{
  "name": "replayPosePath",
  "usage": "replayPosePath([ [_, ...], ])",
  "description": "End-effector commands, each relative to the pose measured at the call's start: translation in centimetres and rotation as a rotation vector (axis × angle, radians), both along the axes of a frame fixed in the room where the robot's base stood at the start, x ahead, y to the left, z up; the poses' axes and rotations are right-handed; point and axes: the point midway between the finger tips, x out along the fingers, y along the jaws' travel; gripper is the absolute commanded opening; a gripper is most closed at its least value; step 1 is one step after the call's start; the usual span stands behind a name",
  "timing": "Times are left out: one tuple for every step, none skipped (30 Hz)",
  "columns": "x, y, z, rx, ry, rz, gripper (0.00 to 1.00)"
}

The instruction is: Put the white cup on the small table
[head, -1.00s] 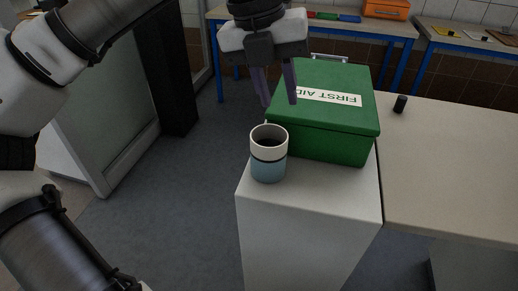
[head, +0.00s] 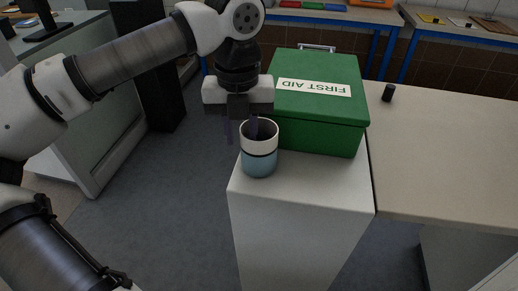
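The cup (head: 259,163) is white at the top, light blue below, with a dark band between. It stands upright at the front left of a white block-like stand (head: 300,190). My gripper (head: 242,129) points down at the cup's rim. Its two dark fingers are apart: one seems to be inside the cup's mouth, the other outside its left side. The cup's wall lies between them; contact cannot be made out. The cup's handle is hidden. I cannot tell which surface is the small table.
A green first aid box (head: 318,95) stands right behind the cup, close to my gripper. A beige tabletop (head: 450,160) adjoins on the right, mostly bare, with a small black cylinder (head: 388,93) on it. Blue-legged workbenches (head: 340,14) stand at the back.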

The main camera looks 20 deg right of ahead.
Motion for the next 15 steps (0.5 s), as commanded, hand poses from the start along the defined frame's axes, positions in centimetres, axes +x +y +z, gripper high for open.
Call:
replayPosePath([
  [-0.1, -0.1, -0.7, 0.001, 0.005, -0.004, 0.28],
  [0.0, -0.2, -1.1, 0.001, 0.004, -0.004, 0.28],
  [0.0, -0.2, -1.8, 0.001, 0.004, -0.003, 0.28],
  [0.0, -0.2, -2.2, 0.001, 0.004, -0.002, 0.28],
  [0.0, -0.2, -2.6, 0.0, 0.003, -0.002, 0.28],
  [0.0, -0.2, -3.0, 0.0, 0.002, -0.001, 0.28],
  [0.0, -0.2, -3.2, 0.0, 0.002, -0.001, 0.28],
  [0.0, -0.2, -3.4, 0.0, 0.002, -0.001, 0.28],
  [0.0, -0.2, -3.5, 0.0, 0.001, -0.001, 0.28],
  [0.0, -0.2, -3.6, 0.0, 0.001, -0.001, 0.28],
  [0.0, -0.2, -3.6, 0.0, 0.001, -0.001, 0.28],
  [0.0, -0.2, -3.6, 0.001, 0.001, -0.001, 0.28],
  [0.1, -0.2, -3.6, 0.0, 0.0, -0.001, 0.28],
  [0.1, -0.2, -3.6, 0.0, 0.001, -0.001, 0.28],
  [0.1, -0.2, -3.6, 0.0, 0.001, -0.001, 0.28],
])
